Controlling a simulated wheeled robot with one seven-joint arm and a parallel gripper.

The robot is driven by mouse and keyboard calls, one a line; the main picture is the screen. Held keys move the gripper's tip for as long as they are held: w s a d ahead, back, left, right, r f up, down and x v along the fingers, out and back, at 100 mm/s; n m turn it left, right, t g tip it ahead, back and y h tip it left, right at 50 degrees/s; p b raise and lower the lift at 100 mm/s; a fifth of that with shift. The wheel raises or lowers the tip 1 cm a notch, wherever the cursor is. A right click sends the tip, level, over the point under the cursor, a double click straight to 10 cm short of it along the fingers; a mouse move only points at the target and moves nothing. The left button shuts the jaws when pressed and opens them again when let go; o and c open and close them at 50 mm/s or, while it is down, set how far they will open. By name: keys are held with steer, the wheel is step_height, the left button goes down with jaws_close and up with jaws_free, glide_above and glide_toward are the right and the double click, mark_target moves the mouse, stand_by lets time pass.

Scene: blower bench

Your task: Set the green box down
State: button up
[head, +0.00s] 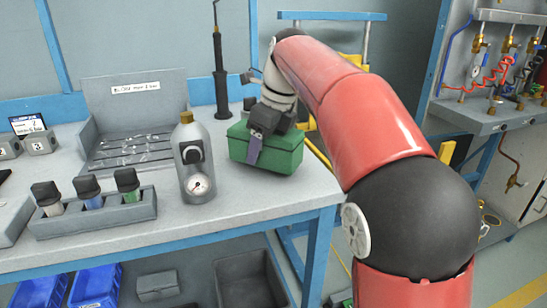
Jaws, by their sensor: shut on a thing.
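The green box (276,157) is at the right end of the grey bench (250,205) in the head view. It looks closed, with a darker lid line and a purple-grey tag or strip (254,151) on its front. My gripper (267,120) comes down from above and is shut on the box at its top. The fingertips are partly hidden by the gripper body. I cannot tell whether the box's underside touches the bench top or hangs slightly above it.
A grey bottle with a gauge (195,165) stands close left of the box. A rack with several capped vials (93,208) and a grey tray (137,140) lie further left. A black upright tool (221,85) stands behind. The bench's right edge is near the box.

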steer(key=shift+w+f, duration=0.15)
steer(key=shift+f, duration=0.75)
steer(key=shift+r, duration=0.15)
steer(key=o, duration=1.5)
steer(key=p+v, duration=0.2)
steer(key=v, duration=0.8)
steer(key=shift+v, duration=1)
